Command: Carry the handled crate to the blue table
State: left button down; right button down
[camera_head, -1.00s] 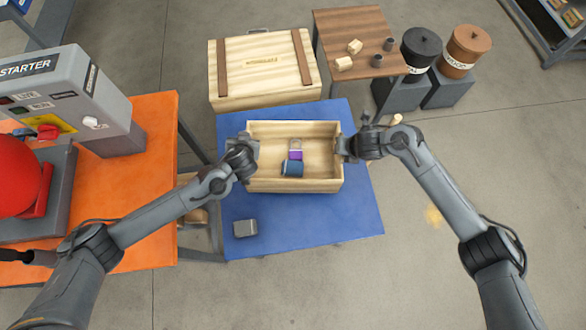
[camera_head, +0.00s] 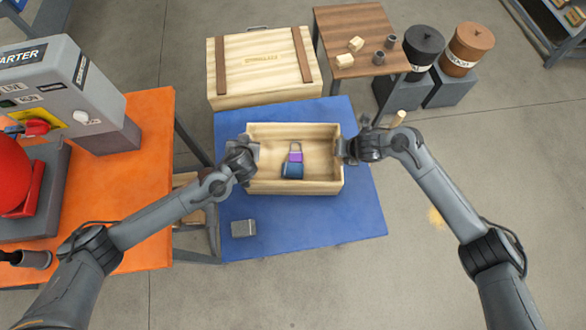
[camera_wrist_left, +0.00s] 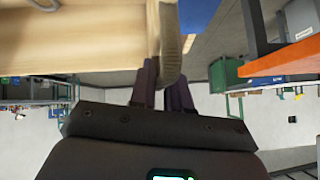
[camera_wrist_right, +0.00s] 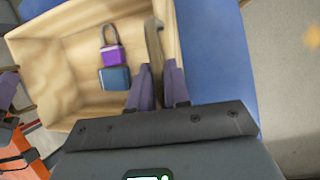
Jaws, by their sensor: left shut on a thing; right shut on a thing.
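The handled crate (camera_head: 318,186) is an open light-wood box, seen over the blue table (camera_head: 300,225) in the head view. A purple padlock (camera_head: 295,157) and a dark blue block (camera_head: 292,171) lie inside it. My left gripper (camera_head: 251,151) is shut on the crate's left end; its fingers (camera_wrist_left: 162,88) grip the wooden end in the left wrist view. My right gripper (camera_head: 346,149) is shut on the right end; its fingers (camera_wrist_right: 157,85) close around the handle there. Whether the crate's underside touches the table cannot be told.
A grey block (camera_head: 243,229) lies on the blue table's front left. A large wooden chest (camera_head: 265,75) stands behind the table. An orange bench (camera_head: 140,200) with a starter box (camera_head: 70,95) is at left. A brown table (camera_head: 350,25) and two bins (camera_head: 468,48) stand back right.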

pick_arm(q)
jog(key=shift+d+f+b, duration=0.2)
jog(key=shift+f+b, duration=0.3)
jog(key=shift+f, duration=0.05)
pick_arm(e)
jog(key=shift+a+f, duration=0.2)
jog(key=shift+f, duration=0.35)
pick_arm(q)
jog(key=c, duration=1.2)
grip_release()
pick_arm(e)
jog(key=c, duration=1.2)
grip_release()
pick_arm(q)
jog(key=shift+o, duration=0.5)
jog(key=shift+a, duration=0.1)
pick_arm(e)
jog(key=shift+o, duration=0.5)
jog(key=shift+d, duration=0.1)
jog(key=shift+d, duration=0.1)
jog(key=shift+r, duration=0.25)
pick_arm(q)
jog(key=v, duration=1.2)
pick_arm(e)
jog(key=v, duration=1.1)
jog(key=shift+r, duration=0.2)
